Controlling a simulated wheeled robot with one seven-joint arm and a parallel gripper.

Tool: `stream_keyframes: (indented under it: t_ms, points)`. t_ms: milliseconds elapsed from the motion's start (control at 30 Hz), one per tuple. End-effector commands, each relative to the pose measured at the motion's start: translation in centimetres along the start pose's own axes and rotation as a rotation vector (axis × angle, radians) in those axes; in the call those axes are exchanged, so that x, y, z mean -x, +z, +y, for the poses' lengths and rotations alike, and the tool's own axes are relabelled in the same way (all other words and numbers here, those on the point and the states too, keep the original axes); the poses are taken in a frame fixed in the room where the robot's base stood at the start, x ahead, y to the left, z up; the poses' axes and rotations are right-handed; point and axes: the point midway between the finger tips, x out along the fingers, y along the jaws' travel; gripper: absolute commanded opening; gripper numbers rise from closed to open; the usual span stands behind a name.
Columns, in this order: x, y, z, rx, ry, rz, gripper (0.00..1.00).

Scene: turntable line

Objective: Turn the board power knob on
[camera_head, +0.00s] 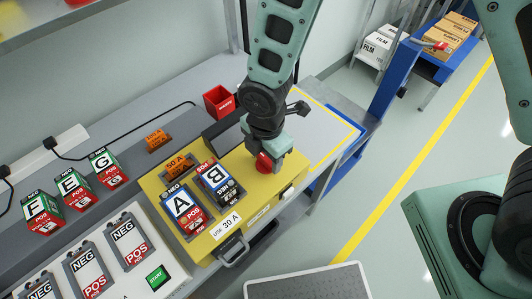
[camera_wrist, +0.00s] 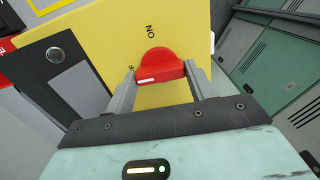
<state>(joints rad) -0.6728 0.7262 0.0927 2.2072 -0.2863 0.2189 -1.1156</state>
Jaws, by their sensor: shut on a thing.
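The red power knob (camera_wrist: 158,62) sits on the yellow board (camera_wrist: 105,22). It is round with a raised bar across it. A white mark lies on the bar's left half, on the side of a partly hidden label that looks like OFF; the ON label (camera_wrist: 150,30) is above the knob. My gripper (camera_wrist: 163,82) has one finger at each end of the bar and is shut on the knob. In the head view my gripper (camera_head: 266,158) is at the right part of the yellow board (camera_head: 285,188), and the red knob (camera_head: 263,163) shows partly beneath it.
Blocks F, E and G (camera_head: 104,166) stand further left. A red bin (camera_head: 219,102) is behind. A grey-topped surface (camera_head: 305,285) is in front. The yellow-outlined area (camera_head: 325,125) at right is clear.

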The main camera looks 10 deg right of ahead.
Motion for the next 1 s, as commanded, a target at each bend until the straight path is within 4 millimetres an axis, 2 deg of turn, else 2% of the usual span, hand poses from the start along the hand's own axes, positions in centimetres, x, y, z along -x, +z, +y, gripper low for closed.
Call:
stream_keyframes:
  t_ms: [367,1000]
  points:
    - [-0.07,0.02,0.03,-0.234,0.001,0.000,0.32]
    - [-0.02,0.02,0.02,-0.842,0.001,-0.001,0.32]
